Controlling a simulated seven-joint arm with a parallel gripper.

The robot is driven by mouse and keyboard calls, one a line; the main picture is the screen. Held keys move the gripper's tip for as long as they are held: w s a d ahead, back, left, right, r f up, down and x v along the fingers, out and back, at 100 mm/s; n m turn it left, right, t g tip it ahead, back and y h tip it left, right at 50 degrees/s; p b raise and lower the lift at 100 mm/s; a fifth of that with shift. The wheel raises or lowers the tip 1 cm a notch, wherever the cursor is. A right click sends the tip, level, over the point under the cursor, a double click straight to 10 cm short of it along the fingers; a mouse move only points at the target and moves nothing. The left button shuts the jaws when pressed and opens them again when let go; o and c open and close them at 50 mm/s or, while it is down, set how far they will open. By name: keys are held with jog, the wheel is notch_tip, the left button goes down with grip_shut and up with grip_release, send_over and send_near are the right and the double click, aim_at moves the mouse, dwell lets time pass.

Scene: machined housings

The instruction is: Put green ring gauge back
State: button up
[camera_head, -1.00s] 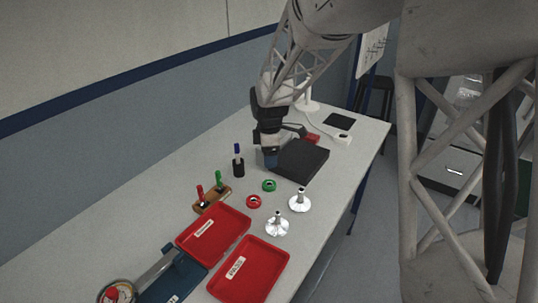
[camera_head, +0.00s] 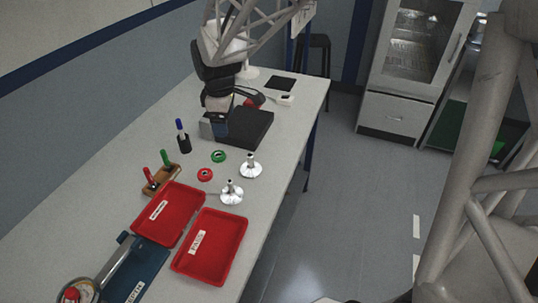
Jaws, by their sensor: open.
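The green ring gauge (camera_head: 218,156) lies flat on the table, just behind the red ring gauge (camera_head: 205,174). A small wooden stand (camera_head: 162,180) to the left holds a red-handled and a green-handled piece upright. My gripper (camera_head: 214,130) is open, pointing down above the table by the left edge of the black block, behind the green ring and apart from it. Its fingertips are small and partly hard to make out here.
Two metal flanged parts (camera_head: 251,167) (camera_head: 232,192) stand right of the rings. Two red trays (camera_head: 211,247) (camera_head: 168,214) and a blue mat (camera_head: 137,270) with a gauge lie in front. A black pen holder (camera_head: 184,143) stands at left. A black block (camera_head: 245,127) lies behind.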

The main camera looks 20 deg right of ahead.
jog(key=s+d+r+m, duration=0.1)
jog(key=s+m, duration=0.3)
jog(key=s, duration=0.5)
jog(key=s+d+r+m+t, duration=0.1)
jog(key=s+r+m, duration=0.2)
jog(key=s, duration=0.6)
jog(key=s+r+m, duration=0.2)
jog(key=s+m, duration=0.3)
jog(key=s, duration=0.4)
jog(key=shift+d+r+m+t, duration=0.25)
jog(key=shift+d+m+t, duration=0.05)
jog(key=shift+d+t, duration=0.1)
